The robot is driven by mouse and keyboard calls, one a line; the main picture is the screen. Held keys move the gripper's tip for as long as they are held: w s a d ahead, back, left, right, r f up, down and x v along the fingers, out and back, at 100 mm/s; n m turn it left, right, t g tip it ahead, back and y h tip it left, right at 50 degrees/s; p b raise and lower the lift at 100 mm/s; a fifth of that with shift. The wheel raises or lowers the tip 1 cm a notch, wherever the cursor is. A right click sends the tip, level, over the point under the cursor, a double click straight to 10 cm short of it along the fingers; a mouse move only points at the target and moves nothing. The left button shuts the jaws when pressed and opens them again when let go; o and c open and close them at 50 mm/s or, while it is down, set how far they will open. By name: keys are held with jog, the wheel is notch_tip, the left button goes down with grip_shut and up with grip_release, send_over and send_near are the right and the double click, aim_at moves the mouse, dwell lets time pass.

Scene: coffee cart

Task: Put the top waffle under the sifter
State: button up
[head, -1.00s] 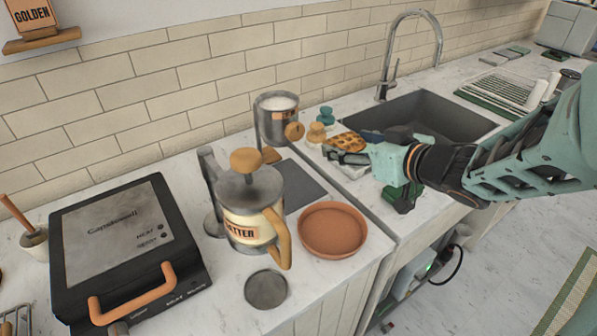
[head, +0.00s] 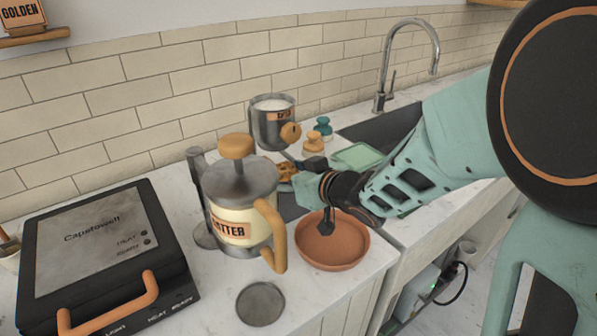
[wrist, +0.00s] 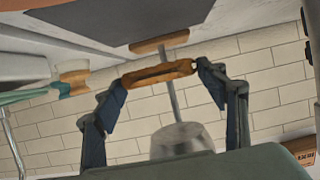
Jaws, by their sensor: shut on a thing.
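My gripper (head: 290,170) is shut on a golden-brown waffle (head: 284,172), held between the batter jug and the shakers. In the wrist view, the waffle (wrist: 157,73) is gripped edge-on between the two fingers. The sifter (head: 272,128) is a metal cup of white powder with a round wooden knob, behind the gripper. The wrist picture appears upside down; there a metal cylinder (wrist: 182,138), apparently the sifter, stands on a rod with a wooden base (wrist: 160,42). The dark mat (head: 288,206) is partly hidden by my gripper and the jug.
The batter jug (head: 238,205) stands close on the left. A terracotta dish (head: 332,248) lies below my wrist. Two shakers (head: 314,143) stand right of the sifter. A green tray (head: 357,155) lies by the sink (head: 378,130). A waffle iron (head: 95,240) is far left.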

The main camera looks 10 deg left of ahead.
aim_at(282, 200)
jog(key=shift+a+f, duration=0.2)
jog(key=shift+f, duration=0.1)
jog(key=f, duration=0.1)
jog(key=f+b, duration=0.1)
jog(key=f, duration=0.1)
jog(key=shift+w+a+f, duration=0.1)
jog(key=shift+a+f, duration=0.15)
jog(key=shift+r, duration=0.1)
jog(key=shift+d+f+b, duration=0.1)
jog(key=shift+f+b, duration=0.6)
jog(key=o, duration=1.1)
jog(key=shift+o, duration=0.2)
